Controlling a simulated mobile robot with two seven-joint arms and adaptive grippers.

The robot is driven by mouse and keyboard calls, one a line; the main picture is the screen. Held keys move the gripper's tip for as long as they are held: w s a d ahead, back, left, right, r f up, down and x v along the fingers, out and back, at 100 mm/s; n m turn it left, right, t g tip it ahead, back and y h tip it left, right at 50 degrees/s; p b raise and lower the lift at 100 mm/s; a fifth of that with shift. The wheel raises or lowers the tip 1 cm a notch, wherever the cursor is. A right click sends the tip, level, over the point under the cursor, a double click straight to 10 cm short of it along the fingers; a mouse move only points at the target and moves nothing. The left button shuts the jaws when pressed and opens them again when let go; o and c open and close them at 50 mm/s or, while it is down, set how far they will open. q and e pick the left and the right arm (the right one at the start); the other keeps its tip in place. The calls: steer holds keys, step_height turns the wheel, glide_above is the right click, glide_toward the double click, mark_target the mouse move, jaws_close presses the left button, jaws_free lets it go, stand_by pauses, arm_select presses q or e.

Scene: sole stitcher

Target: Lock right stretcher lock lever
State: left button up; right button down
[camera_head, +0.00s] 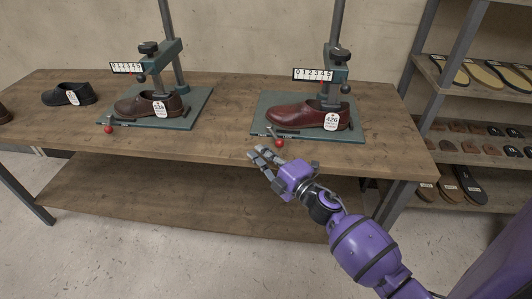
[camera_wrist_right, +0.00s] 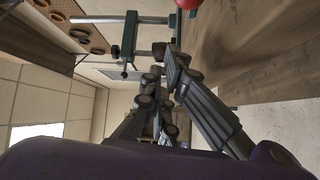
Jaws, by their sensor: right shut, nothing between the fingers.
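The right stretcher (camera_head: 262,117) is a green plate with a post, holding a dark red shoe (camera_head: 305,115) tagged 426. Its lock lever (camera_head: 279,142) has a red ball knob at the plate's front left, by the table's front edge. The red knob (camera_wrist_right: 188,3) also shows at the top edge of the right wrist view. My right gripper (camera_head: 262,154) is shut and empty, just in front of the table edge, below and left of the knob and apart from it. In the right wrist view, its dark fingers (camera_wrist_right: 163,70) point up toward the stretcher. My left gripper is not in view.
The left stretcher (camera_head: 195,110) holds a brown shoe (camera_head: 150,104) and has its own red knob (camera_head: 108,129). A black shoe (camera_head: 68,94) stands at the table's left. A shelf (camera_head: 478,90) with soles stands at the right. The wooden table (camera_head: 225,135) is bare between the stretchers.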

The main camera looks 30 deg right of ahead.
arm_select(q)
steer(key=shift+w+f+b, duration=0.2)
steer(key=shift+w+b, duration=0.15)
steer(key=shift+b, duration=0.2)
arm_select(e)
steer(key=v, duration=0.9)
steer(key=shift+s+d, duration=0.35)
